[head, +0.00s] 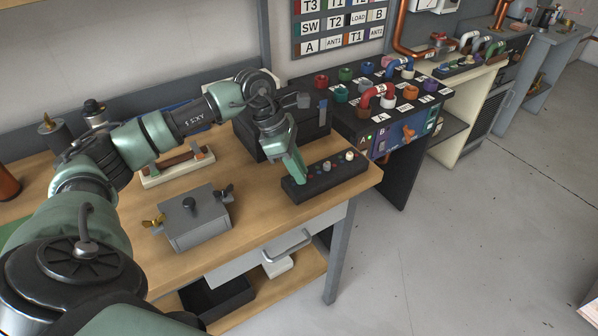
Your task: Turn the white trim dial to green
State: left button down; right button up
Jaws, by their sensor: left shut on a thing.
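A long black control box (335,180) lies near the right front corner of the wooden bench. Along its top are small dials and buttons, among them a pale, whitish knob (349,156) toward the right end and a darker reddish one near the middle. My left gripper (299,173) points down at the left end of this box, with its green fingers closed there. What is between the fingertips is hidden, but it is at the place of a dial. Colour marks around the dials are too small to read. My right gripper is out of view.
A grey box (192,222) with brass and black wing knobs stands front left on the bench. A dark unit (262,140) stands behind the gripper. A black patch rack (430,100) with coloured sockets and cables is to the right. The grey floor (440,240) is clear.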

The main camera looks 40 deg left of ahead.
pick_arm(q)
jog(key=n+t+b, duration=0.1)
jog(key=n+b, duration=0.1)
jog(key=n, duration=0.1)
jog(key=shift+s+f+y, duration=0.1)
jog(key=shift+y, duration=0.2)
jog(key=shift+d+n+t+y+b, duration=0.1)
jog(key=shift+n+t+y+b, duration=0.25)
jog(key=shift+n, duration=0.5)
jog(key=shift+d+n+t+y+b, duration=0.15)
jog(key=shift+n+b, duration=0.3)
jog(key=shift+n, duration=0.4)
jog(key=shift+a, duration=0.15)
jog(key=c, duration=1.3)
grip_release()
jog(key=shift+c, duration=0.2)
jog(key=shift+s+r, duration=0.1)
jog(key=shift+r, duration=0.15)
jog(key=b+v, duration=0.1)
jog(key=v, duration=0.6)
jog(key=shift+r, duration=0.25)
